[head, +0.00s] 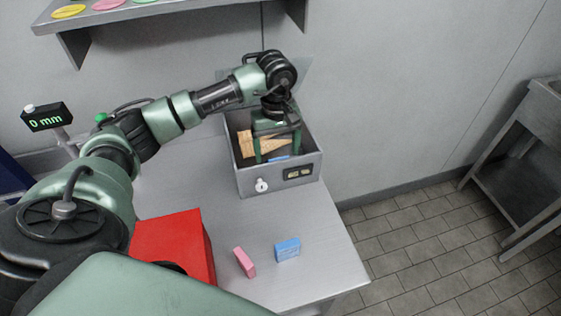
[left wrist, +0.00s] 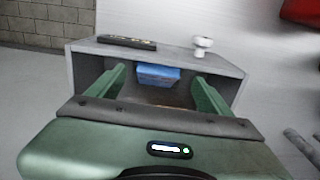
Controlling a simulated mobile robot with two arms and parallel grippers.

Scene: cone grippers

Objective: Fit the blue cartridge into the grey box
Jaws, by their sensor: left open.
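The grey box (head: 253,183) stands open-topped at the back of the table, with a white knob and a dark panel on its front. A blue block (head: 278,159) is inside it, by the front wall; it also shows in the left wrist view (left wrist: 157,75). Another blue block (head: 287,250) lies on the table in front. I cannot tell which one is the cartridge. My left gripper (head: 277,150) points down into the box. Its green fingers (left wrist: 159,82) are open, on either side of the blue block and apart from it. My right gripper is not in view.
Wooden-looking pieces (head: 246,143) are in the box, left of my gripper. A pink block (head: 244,262) and a red box (head: 185,243) are on the table in front. A display (head: 47,117) reads 0 mm at the left. A shelf (head: 130,14) hangs above.

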